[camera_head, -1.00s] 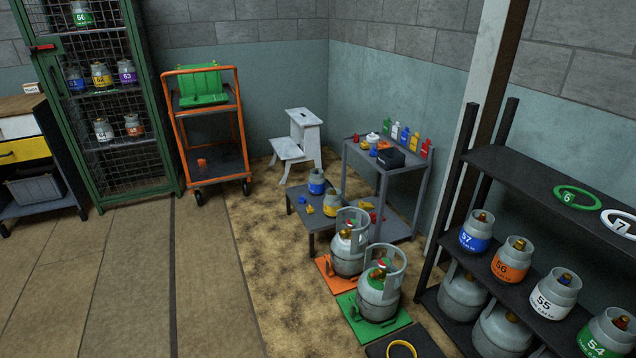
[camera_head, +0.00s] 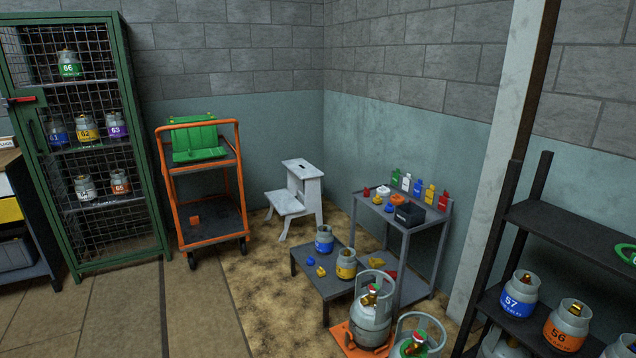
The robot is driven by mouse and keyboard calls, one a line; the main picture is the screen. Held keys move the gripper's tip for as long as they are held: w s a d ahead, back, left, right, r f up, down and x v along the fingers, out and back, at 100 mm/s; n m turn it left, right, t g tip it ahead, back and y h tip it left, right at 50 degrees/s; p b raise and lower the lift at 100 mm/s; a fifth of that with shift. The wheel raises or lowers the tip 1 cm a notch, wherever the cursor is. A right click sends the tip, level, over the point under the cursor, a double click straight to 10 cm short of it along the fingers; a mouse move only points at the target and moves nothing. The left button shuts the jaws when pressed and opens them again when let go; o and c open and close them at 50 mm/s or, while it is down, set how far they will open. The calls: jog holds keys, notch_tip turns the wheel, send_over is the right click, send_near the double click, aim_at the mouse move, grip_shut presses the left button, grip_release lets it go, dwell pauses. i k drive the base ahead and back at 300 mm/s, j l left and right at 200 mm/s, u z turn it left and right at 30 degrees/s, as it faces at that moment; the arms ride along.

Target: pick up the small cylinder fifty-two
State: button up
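No cylinder in view has a label I can read as fifty-two. Two small cylinders stand upright on the low grey table (camera_head: 309,277): one with a blue band (camera_head: 324,241) and one with a yellow band (camera_head: 346,266). Their numbers are too small to read. On the black rack at right stand small cylinder 57 (camera_head: 519,297) with a blue band and small cylinder 56 (camera_head: 567,328) with an orange band. The green cage holds several more small cylinders, numbered 61 to 66. My gripper is not in view.
Large cylinders (camera_head: 371,318) stand at the bottom, one on an orange plate. A grey bench (camera_head: 432,219) with bottles, a white step stool (camera_head: 296,199), an orange trolley (camera_head: 243,185) and the green cage (camera_head: 161,190) line the walls. The floor at lower left is clear.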

aim_at(324, 240)
jog(key=i+j+u, duration=0.45)
jog(key=i, duration=0.35)
jog(key=i+u, duration=0.4)
jog(key=i, duration=2.2)
jog(key=i+z, duration=0.3)
jog(key=i+j+z, duration=0.25)
jog(key=i, duration=0.25)
jog(key=i+j+z, duration=0.3)
jog(key=i+l, duration=0.1)
